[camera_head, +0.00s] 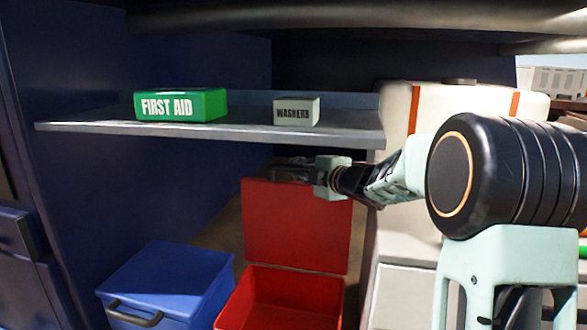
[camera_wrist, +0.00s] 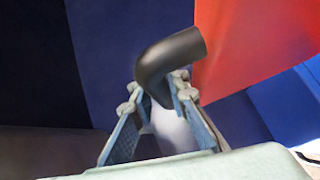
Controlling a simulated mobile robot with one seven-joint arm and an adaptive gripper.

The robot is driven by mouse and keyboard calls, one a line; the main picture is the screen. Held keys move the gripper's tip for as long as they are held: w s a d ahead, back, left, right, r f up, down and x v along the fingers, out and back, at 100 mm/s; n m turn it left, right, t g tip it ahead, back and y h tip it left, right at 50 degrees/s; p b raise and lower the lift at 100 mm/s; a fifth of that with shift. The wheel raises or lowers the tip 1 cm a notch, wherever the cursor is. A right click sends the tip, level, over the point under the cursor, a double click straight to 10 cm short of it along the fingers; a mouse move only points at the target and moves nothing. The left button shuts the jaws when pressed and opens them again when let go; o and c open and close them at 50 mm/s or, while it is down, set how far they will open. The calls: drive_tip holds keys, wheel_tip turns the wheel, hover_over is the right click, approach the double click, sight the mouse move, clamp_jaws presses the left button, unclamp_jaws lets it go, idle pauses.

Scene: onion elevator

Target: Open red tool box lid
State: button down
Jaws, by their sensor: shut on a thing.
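The red tool box (camera_head: 290,300) stands low in the head view with its inside showing, empty where I can see. Its red lid (camera_head: 297,225) stands raised, about upright, at the back of the box. My gripper (camera_head: 295,170) is at the top edge of the lid, just below the shelf. In the wrist view, my gripper (camera_wrist: 157,90) is shut on a black bent handle (camera_wrist: 175,60), with a finger on each side. The red lid (camera_wrist: 245,45) shows behind the handle. The handle is hard to make out in the head view.
A blue box (camera_head: 168,282) with a dark handle stands left of the red box. A grey shelf (camera_head: 230,132) close above my gripper holds a green first aid box (camera_head: 181,105) and a small washers box (camera_head: 296,111). A white case (camera_head: 460,98) stands at right.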

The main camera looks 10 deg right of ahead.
drive_tip(key=shift+w+r, duration=0.1)
drive_tip(key=shift+w, duration=0.2)
drive_tip(key=c, duration=1.8)
unclamp_jaws()
drive_tip(key=shift+d, duration=0.1)
drive_tip(key=shift+c, duration=0.2)
drive_tip(key=shift+s, duration=0.1)
drive_tip(key=v, duration=1.2)
